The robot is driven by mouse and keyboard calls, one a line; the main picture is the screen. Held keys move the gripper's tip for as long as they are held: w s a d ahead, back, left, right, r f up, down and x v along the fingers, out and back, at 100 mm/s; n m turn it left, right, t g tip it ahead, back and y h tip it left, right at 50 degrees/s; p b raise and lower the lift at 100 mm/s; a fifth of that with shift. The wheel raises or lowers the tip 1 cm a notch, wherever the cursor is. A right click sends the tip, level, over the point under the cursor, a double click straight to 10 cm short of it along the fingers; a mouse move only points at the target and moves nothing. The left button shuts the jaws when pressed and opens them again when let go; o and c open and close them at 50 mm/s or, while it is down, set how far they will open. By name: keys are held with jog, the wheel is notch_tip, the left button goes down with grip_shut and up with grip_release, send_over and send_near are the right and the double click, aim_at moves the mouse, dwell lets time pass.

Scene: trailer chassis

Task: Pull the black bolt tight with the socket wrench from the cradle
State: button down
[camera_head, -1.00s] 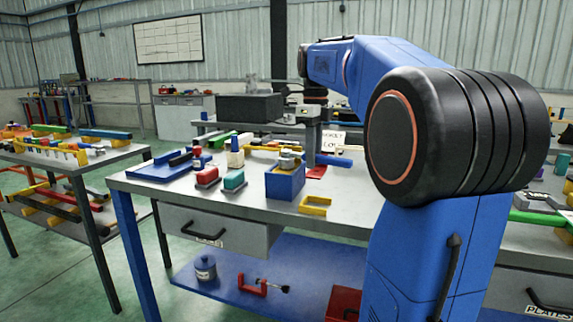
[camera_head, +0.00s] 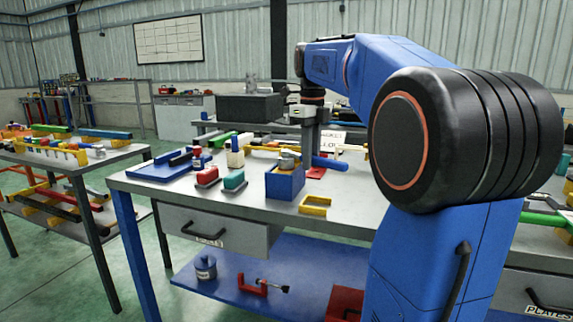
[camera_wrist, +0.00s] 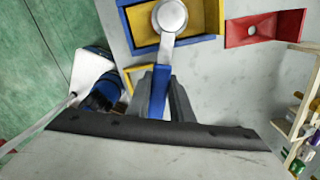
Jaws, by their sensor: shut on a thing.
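My gripper (camera_wrist: 161,100) is shut on the blue handle (camera_wrist: 161,85) of the socket wrench. The wrench's round silver head (camera_wrist: 170,15) lies over a blue box with yellow inner parts, at the top of the wrist view. In the head view the grey wrench head (camera_head: 289,158) is at the top of the blue box (camera_head: 285,184), and the handle (camera_head: 330,163) extends right. My gripper (camera_head: 312,158) comes down on the handle there. I cannot tell whether the head touches the box. I cannot make out the black bolt.
A red block with a hole (camera_wrist: 284,25) lies beside the box. A yellow bracket (camera_head: 315,211) lies near the table's front edge. Red and green blocks (camera_head: 234,180) and a blue tray (camera_head: 152,172) are to the left. Grey tabletop (camera_head: 258,208) is bare in front.

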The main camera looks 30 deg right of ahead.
jog(key=shift+s+a+m, duration=0.15)
jog(key=shift+a+m, duration=0.5)
jog(key=shift+m, duration=0.15)
jog(key=shift+d+r, duration=0.1)
jog(key=shift+d, duration=0.1)
dwell(0.5)
jog(key=shift+r, duration=2.9)
